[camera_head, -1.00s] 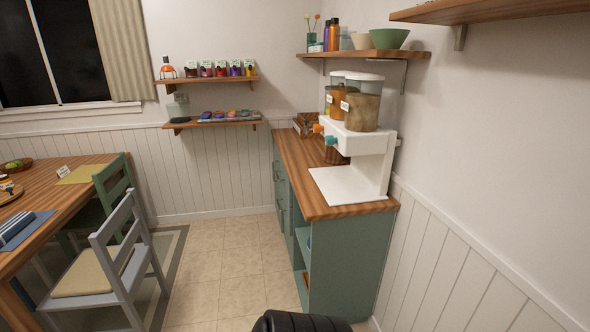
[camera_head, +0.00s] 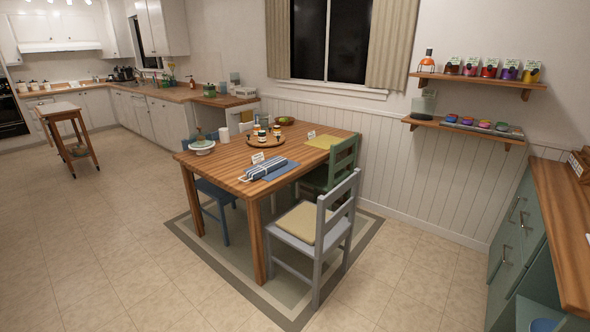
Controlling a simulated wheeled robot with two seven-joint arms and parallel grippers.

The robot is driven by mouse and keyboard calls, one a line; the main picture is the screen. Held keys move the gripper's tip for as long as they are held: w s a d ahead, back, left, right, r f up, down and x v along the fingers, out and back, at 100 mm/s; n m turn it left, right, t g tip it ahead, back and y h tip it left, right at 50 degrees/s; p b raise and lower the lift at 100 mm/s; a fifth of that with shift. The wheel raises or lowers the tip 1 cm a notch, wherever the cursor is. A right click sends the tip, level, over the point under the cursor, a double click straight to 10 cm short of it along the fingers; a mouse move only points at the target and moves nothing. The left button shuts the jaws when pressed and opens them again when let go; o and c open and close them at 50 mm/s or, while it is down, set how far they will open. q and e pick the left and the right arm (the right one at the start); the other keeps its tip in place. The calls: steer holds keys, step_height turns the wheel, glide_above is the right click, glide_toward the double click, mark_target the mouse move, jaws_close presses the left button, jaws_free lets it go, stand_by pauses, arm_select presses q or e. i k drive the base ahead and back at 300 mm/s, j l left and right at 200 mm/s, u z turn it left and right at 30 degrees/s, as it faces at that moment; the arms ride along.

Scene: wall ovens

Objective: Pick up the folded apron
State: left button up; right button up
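A folded blue-and-white striped cloth (camera_head: 264,168), which looks like the folded apron, lies on the wooden dining table (camera_head: 228,158) near its front right edge. It rests on or against a flat blue mat (camera_head: 281,173). A small white card (camera_head: 258,157) stands beside it. Neither of my grippers is in view.
A grey chair (camera_head: 306,229) with a yellow cushion and a green chair (camera_head: 338,164) stand at the table's right side. A blue chair (camera_head: 217,197) is at the left. A green cabinet (camera_head: 515,232) stands far right. Open tiled floor (camera_head: 130,240) lies left and in front.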

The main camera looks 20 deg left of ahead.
mark_target(259, 171)
steer(key=u, duration=0.9)
steer(key=i+j+u, duration=0.3)
steer(key=i, duration=0.2)
steer(key=i+j+u, duration=0.25)
steer(key=i, duration=0.25)
steer(key=i+j+u, duration=0.3)
steer(key=i, duration=0.2)
steer(key=i+u, duration=0.25)
steer(key=i, duration=0.3)
steer(key=i+j+z, duration=0.1)
steer(key=i+z, duration=0.35)
steer(key=i+j+z, duration=0.4)
steer(key=i, duration=0.2)
steer(key=i+j+z, duration=0.45)
steer(key=l, duration=0.1)
